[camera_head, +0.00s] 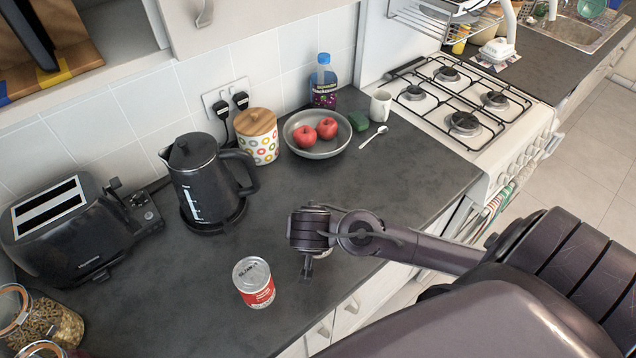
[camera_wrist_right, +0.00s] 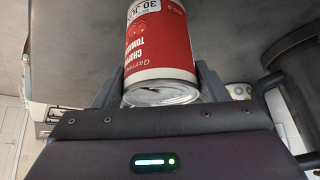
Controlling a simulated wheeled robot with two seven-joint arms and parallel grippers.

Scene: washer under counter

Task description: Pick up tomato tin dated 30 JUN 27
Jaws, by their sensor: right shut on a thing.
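In the right wrist view, my right gripper (camera_wrist_right: 162,82) is shut on a red tomato tin (camera_wrist_right: 160,58), with one finger on each side. A white label on that tin shows part of a date, "30 JU"; the rest is cut off. Its silver end faces the camera. In the head view, my right gripper (camera_head: 307,266) is over the counter, and I cannot make out the held tin there. A red and white tin (camera_head: 256,286) stands upright on the counter to its left, visibly apart. The writing on it is too small to read. My left gripper is not in view.
A black kettle (camera_head: 200,180), a toaster (camera_head: 70,228) and a patterned canister (camera_head: 256,146) stand along the wall side. A bowl (camera_head: 318,150) with two red apples, a mug (camera_head: 380,106) and a spoon (camera_head: 374,136) are farther back. Glass jars (camera_head: 42,318) stand at lower left.

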